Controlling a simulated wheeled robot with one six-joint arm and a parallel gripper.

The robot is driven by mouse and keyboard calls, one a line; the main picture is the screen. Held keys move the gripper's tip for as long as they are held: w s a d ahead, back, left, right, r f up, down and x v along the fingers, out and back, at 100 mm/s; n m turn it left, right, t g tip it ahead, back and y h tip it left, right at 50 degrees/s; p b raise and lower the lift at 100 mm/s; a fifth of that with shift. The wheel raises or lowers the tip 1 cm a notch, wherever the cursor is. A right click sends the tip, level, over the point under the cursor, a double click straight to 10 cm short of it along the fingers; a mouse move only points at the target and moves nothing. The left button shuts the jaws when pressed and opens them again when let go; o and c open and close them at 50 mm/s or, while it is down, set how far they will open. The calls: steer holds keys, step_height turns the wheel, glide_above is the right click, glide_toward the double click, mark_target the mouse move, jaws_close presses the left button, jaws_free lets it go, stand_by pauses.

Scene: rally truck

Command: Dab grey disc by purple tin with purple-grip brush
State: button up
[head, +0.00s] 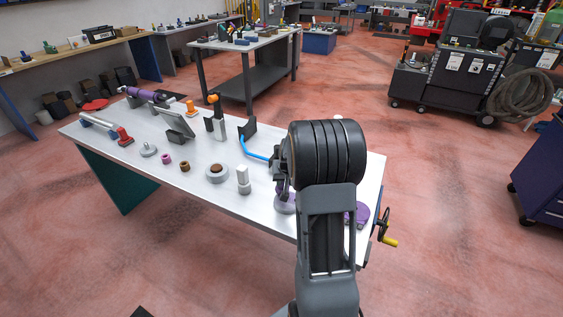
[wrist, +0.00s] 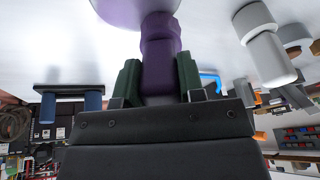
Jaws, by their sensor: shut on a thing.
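My gripper (wrist: 160,82) is shut on a purple grip (wrist: 160,55), which stands between its dark green fingers in the wrist view. Beyond the fingers the grip widens into a broad purple part (wrist: 135,10) close to the white tabletop. In the head view, the broad part (head: 285,204) shows pale purple just below my gripper (head: 281,182), by the table's front edge. I cannot tell whether it touches the table. A flat purple tin-like thing (head: 361,213) lies at the table's right end, partly behind my arm. No grey disc beside it is clearly visible; my arm hides that area.
A blue curved rod (head: 254,152) is behind. A yellow-handled crank (head: 388,242) juts from the right end.

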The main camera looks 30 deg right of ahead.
steer(key=r, duration=0.1)
steer(key=r+p, duration=0.1)
steer(key=r, duration=0.1)
steer(key=shift+s+d, duration=0.1)
steer(key=shift+s, duration=0.1)
steer(key=shift+w+r+p, duration=0.15)
steer(key=shift+r+p, duration=0.3)
steer(key=shift+r, duration=0.3)
steer(key=shift+r+p, duration=1.05)
steer(key=shift+r, duration=0.65)
